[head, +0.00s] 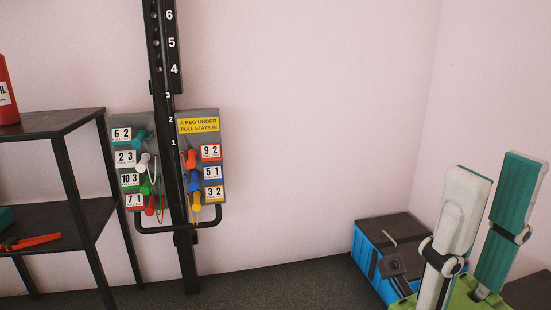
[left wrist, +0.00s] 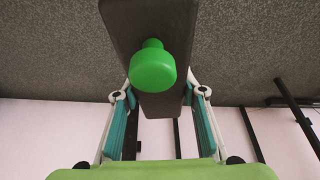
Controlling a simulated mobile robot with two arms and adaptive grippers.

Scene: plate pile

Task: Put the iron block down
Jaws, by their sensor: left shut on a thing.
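The iron block (left wrist: 178,20) is dark grey and long, and fills the top middle of the left wrist view. A round green knob (left wrist: 153,68) stands out from its near face. My left gripper (left wrist: 160,103) is shut on the block, with one finger on each side; how high it is above the floor is hard to tell. The left gripper and the block are not in the head view. My right gripper (head: 495,178) is at the lower right of the head view, its two fingers apart with nothing between them.
A black numbered post (head: 166,70) with grey panels (head: 208,148) of coloured pegs stands by the wall. A black shelf (head: 60,120) is at left, holding a red bottle (head: 6,95). A blue box (head: 365,253) sits at lower right. The grey floor (head: 270,285) between is clear.

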